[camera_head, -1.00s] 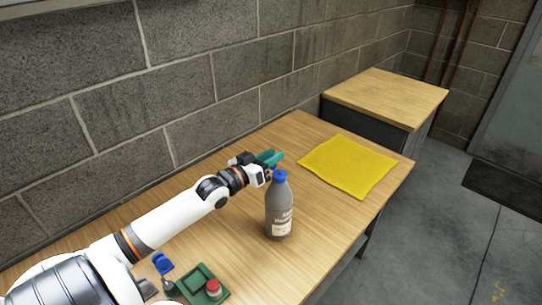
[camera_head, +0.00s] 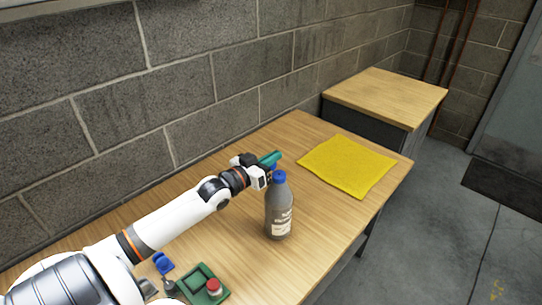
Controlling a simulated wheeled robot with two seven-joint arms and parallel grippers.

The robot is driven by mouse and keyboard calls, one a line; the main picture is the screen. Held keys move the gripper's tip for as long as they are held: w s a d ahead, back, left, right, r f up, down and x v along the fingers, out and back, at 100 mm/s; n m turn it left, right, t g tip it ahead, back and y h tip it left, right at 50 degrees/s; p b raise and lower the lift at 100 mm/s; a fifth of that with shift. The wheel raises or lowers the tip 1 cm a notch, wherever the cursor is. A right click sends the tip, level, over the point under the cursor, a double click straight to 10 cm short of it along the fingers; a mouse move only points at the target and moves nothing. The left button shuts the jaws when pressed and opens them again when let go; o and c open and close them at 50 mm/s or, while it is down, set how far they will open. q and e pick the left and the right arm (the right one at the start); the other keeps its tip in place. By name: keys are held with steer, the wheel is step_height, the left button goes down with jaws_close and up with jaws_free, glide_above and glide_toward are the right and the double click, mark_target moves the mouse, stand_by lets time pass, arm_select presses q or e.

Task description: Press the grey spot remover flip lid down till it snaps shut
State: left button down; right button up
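The grey spot remover bottle (camera_head: 279,212) stands upright on the wooden table, with a pale label low on its front. Its blue cap (camera_head: 279,177) is on top. A small blue part shows just behind the cap and looks like the raised flip lid, but it is partly hidden. My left gripper (camera_head: 270,158), with teal fingers, is behind and slightly above the cap, close to it. I cannot tell whether it touches the lid, or whether the fingers are together. My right gripper is out of view.
A yellow cloth (camera_head: 347,167) lies flat at the table's right end. A green tray with a red-topped button (camera_head: 214,287) and a blue item (camera_head: 163,263) are at the near edge. A block wall runs behind the table. A second cabinet (camera_head: 385,97) stands beyond.

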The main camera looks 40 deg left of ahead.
arm_select(q)
steer(key=m, duration=0.1)
steer(key=d+m+p, duration=0.1)
steer(key=shift+s+r+m, duration=0.1)
steer(key=shift+m, duration=0.3)
steer(key=shift+d+m+p, duration=0.25)
steer(key=shift+m, duration=0.4)
steer(key=shift+d+m+p, duration=0.2)
steer(key=shift+d+m, duration=0.05)
steer(key=shift+m, duration=0.4)
steer(key=c, duration=1.6)
jaws_free()
steer(key=shift+s+f, duration=0.1)
steer(key=shift+f, duration=0.1)
